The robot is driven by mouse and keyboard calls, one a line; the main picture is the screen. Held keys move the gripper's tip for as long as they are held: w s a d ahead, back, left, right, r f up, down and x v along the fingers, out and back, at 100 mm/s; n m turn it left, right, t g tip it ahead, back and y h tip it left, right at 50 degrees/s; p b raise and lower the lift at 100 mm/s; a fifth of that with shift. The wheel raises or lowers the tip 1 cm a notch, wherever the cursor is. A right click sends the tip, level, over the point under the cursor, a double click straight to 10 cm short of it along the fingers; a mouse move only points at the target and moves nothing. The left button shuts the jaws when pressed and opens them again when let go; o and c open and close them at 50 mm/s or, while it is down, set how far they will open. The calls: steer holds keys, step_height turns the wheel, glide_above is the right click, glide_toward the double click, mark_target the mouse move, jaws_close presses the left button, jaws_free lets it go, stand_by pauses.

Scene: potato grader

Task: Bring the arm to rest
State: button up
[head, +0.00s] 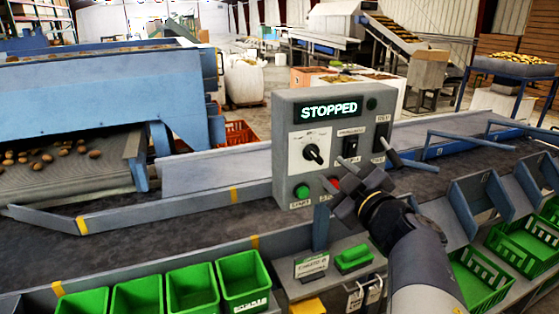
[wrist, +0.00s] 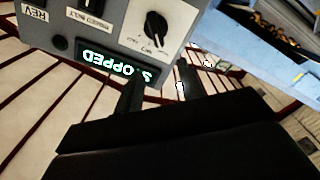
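The grey control box (head: 284,124) stands over the conveyor in the head view, its display (head: 325,109) reading STOPPED. It carries a black dial (head: 314,152), a green button (head: 302,191) and a red button (head: 333,184), the last partly hidden by my gripper. My gripper (head: 343,187) is in front of the box's lower right; whether it touches the box cannot be told. In the wrist view the box (wrist: 115,40) shows upside down beyond two dark, separated fingers of my gripper (wrist: 158,90), with nothing seen between them.
Green bins (head: 243,280) line the front edge at left, and green crates (head: 480,278) stand at right. A green block (head: 353,258) and a small sign (head: 311,264) sit below the box. The conveyor belt (head: 150,245) beside the box is bare. Potatoes (head: 50,158) lie at far left.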

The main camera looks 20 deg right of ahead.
mark_target(311, 152)
stand_by(0.4)
steer(key=w, duration=1)
steer(key=shift+w+a, duration=0.2)
steer(key=shift+w, duration=0.2)
steer(key=shift+s, duration=0.15)
